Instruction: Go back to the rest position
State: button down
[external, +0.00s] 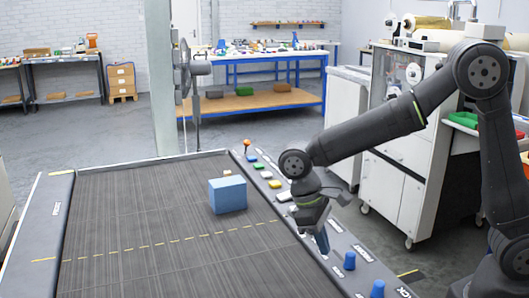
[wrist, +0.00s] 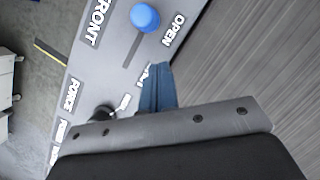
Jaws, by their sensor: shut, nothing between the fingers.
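My gripper (external: 323,243) points down over the control strip on the right side of the dark work surface. Its fingers are shut with nothing between them. In the wrist view the blue-grey fingers (wrist: 157,86) are together beside the strip's edge. My arm reaches in from the right, with its elbow raised. Whether the fingertips touch the strip cannot be told.
A blue box (external: 228,195) stands on the dark work surface (external: 130,225), left of my gripper. Blue knobs (external: 349,261) rise from the strip near my gripper; one shows in the wrist view (wrist: 145,17).

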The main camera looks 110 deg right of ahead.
jog(key=d, duration=0.1)
jog(key=s+d, duration=0.1)
jog(key=d, duration=0.1)
jog(key=s+d, duration=0.1)
jog(key=shift+s+d+f, duration=0.1)
jog(key=shift+s+d, duration=0.15)
jog(key=w+d, duration=0.1)
jog(key=w+d+r, duration=0.1)
jog(key=w, duration=0.1)
jog(key=shift+w+d, duration=0.1)
jog(key=shift+d, duration=0.3)
jog(key=s+v, duration=0.1)
jog(key=v, duration=0.9)
jog(key=s+d+r+m+t+h, duration=0.1)
jog(key=s+d+h, duration=0.1)
jog(key=d, duration=0.5)
jog(key=s+d+r+m+t+h, duration=0.1)
jog(key=s+d+r+h, duration=0.1)
jog(key=d, duration=0.5)
jog(key=shift+s+r+t, duration=0.3)
jog(key=shift+s, duration=0.6)
